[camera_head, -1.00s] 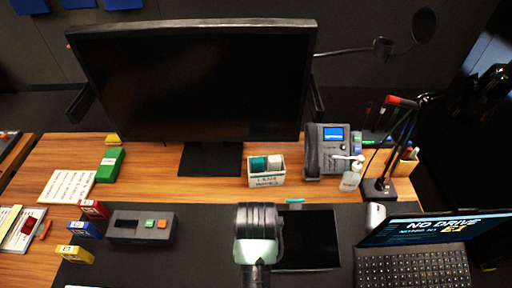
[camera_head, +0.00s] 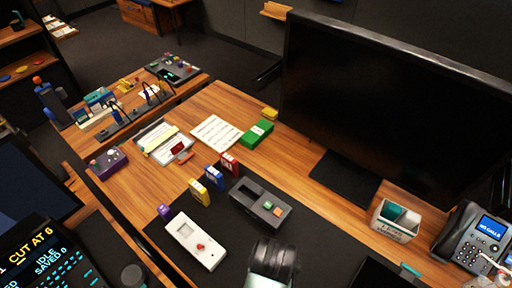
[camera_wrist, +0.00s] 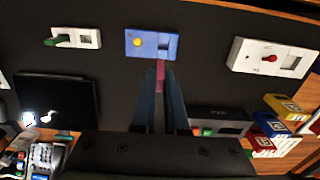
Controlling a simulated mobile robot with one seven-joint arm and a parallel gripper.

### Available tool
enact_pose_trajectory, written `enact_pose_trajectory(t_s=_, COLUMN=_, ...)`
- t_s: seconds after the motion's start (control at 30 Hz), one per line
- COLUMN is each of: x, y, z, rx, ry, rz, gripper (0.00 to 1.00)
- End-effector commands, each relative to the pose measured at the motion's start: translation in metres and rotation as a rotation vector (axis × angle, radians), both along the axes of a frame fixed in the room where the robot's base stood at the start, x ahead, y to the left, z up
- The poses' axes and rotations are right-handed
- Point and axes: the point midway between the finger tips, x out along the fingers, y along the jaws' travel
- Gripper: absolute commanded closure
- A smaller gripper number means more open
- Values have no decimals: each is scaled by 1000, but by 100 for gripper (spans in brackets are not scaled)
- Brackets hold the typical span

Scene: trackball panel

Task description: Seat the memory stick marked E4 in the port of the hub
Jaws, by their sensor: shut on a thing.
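My gripper (camera_wrist: 160,90) is shut on a small pinkish-red piece (camera_wrist: 160,72) that shows between the fingertips. I cannot read a mark on it, and only its end shows. In the wrist view the piece overlaps the lower edge of a blue panel (camera_wrist: 136,50) with a yellow knob and a dark opening; I cannot tell whether they touch. In the head view only part of my arm (camera_head: 270,262) shows, and the fingers are hidden. A grey box (camera_head: 260,203) with a long dark recess and green and orange buttons stands on the dark mat. I cannot tell which unit is the hub.
A white panel with a red knob (camera_head: 195,240) lies nearby. Another white panel has a green lever (camera_wrist: 75,39). A large monitor (camera_head: 395,105) stands behind.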

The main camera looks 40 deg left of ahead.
Motion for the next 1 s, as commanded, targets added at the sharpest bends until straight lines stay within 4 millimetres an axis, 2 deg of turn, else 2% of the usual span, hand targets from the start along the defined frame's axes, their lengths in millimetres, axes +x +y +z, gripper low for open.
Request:
enact_pose_trajectory(t_s=0.1, x=-7, y=5, z=-13, rx=1, ry=5, rz=-4, gripper=100)
enact_pose_trajectory(t_s=0.3, x=-7, y=5, z=-48, rx=1, ry=4, rz=-3, gripper=100)
enact_pose_trajectory(t_s=0.47, x=-7, y=5, z=-63, rx=2, ry=3, rz=-3, gripper=100)
enact_pose_trajectory(t_s=0.7, x=-7, y=5, z=-96, rx=2, ry=3, rz=-2, gripper=100)
enact_pose_trajectory(t_s=0.97, x=-9, y=4, z=-103, rx=1, ry=6, rz=-3, gripper=100)
enact_pose_trajectory(t_s=1.0, x=-9, y=4, z=-103, rx=1, ry=7, rz=-3, gripper=83)
